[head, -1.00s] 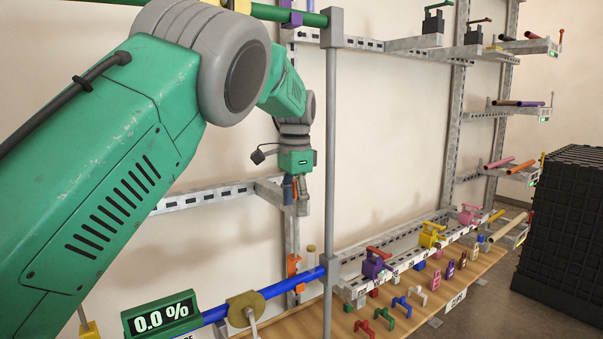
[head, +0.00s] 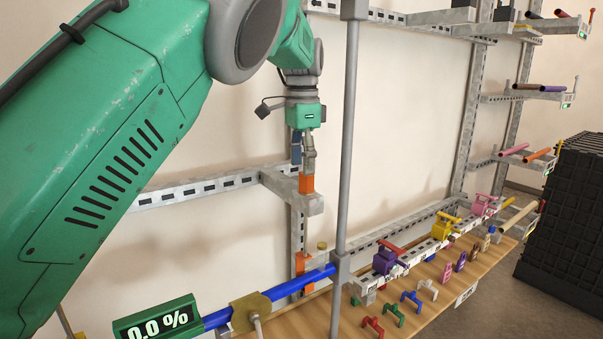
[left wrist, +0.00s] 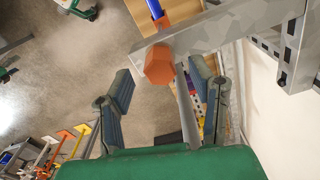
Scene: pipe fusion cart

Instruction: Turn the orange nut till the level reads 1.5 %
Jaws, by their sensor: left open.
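The orange nut (head: 306,184) sits at the end of a grey metal bracket, just below my left gripper (head: 307,160) in the head view. In the left wrist view the nut (left wrist: 159,66) shows its hexagonal face between the two fingers of my left gripper (left wrist: 160,75). The fingers are spread, with gaps to the nut on both sides, and hold nothing. The level display (head: 157,321) at the lower left reads 0.0 %. It is cut by the lower picture edge and lies by a blue pipe (head: 280,289). My right gripper is not in view.
A grey upright post (head: 347,130) stands right of my left gripper in the picture. Another orange part (head: 300,264) is below the bracket. Padlocks and coloured handles line a wooden board (head: 420,312). A black crate stack (head: 570,220) stands at right.

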